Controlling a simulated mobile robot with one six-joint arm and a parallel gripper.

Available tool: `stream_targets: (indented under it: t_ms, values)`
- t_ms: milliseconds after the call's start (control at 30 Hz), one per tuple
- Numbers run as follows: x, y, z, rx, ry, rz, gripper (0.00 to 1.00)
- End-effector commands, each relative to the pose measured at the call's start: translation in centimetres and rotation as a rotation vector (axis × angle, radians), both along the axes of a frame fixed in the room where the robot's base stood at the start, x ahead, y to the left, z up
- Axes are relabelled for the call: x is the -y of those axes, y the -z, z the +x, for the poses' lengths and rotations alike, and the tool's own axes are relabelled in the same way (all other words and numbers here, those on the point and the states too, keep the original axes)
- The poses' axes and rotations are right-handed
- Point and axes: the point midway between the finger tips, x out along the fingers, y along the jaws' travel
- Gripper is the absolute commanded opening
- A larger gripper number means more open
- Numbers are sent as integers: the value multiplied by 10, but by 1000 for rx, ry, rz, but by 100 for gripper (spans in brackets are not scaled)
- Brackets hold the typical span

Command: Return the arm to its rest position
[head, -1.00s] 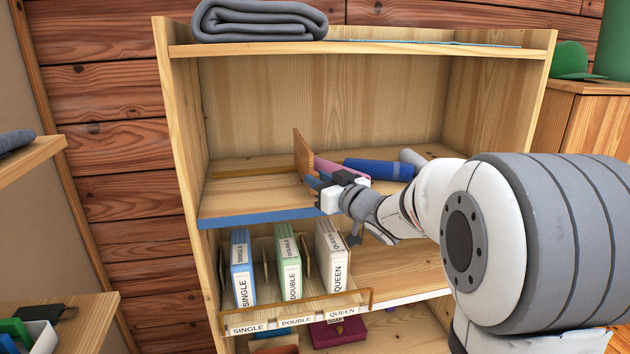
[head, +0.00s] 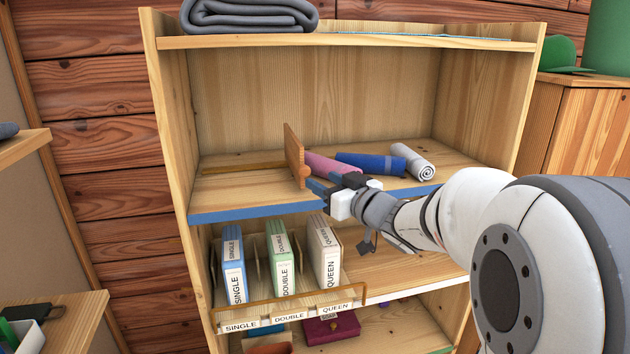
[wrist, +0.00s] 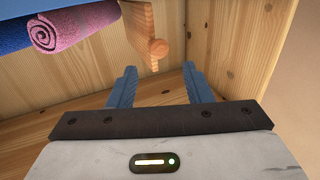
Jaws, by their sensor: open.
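My gripper (head: 318,188) is in front of the middle shelf (head: 240,193) of the pine bookcase, beside a wooden divider (head: 295,157) with a round knob. In the wrist view, my gripper's two blue fingers (wrist: 160,88) are apart with nothing between them. The divider (wrist: 140,28) and its knob (wrist: 158,48) stand beyond the fingertips. To the right of the divider in the head view lie a pink rolled towel (head: 335,167), a blue one (head: 368,163) and a white one (head: 412,162). The pink roll is partly hidden by my gripper and the divider.
Below, a rack (head: 290,307) holds bedding packs labelled SINGLE (head: 232,262), DOUBLE (head: 281,258) and QUEEN (head: 324,250). A grey folded blanket (head: 250,15) lies on top. A side shelf (head: 70,318) is at lower left.

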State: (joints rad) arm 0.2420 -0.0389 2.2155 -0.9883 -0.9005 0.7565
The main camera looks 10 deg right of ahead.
Motion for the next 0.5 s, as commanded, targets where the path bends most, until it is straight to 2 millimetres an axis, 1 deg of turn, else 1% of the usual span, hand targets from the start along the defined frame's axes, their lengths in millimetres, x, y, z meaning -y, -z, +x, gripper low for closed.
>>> stream_targets:
  t_ms: [33, 100, 200, 500]
  values:
    - [3, 0, -6, 1, 2, 0, 45]
    - [6, 0, -12, 1, 0, 0, 45]
    - [7, 0, -16, 1, -1, 0, 45]
    - [8, 0, -17, 0, -2, 0, 45]
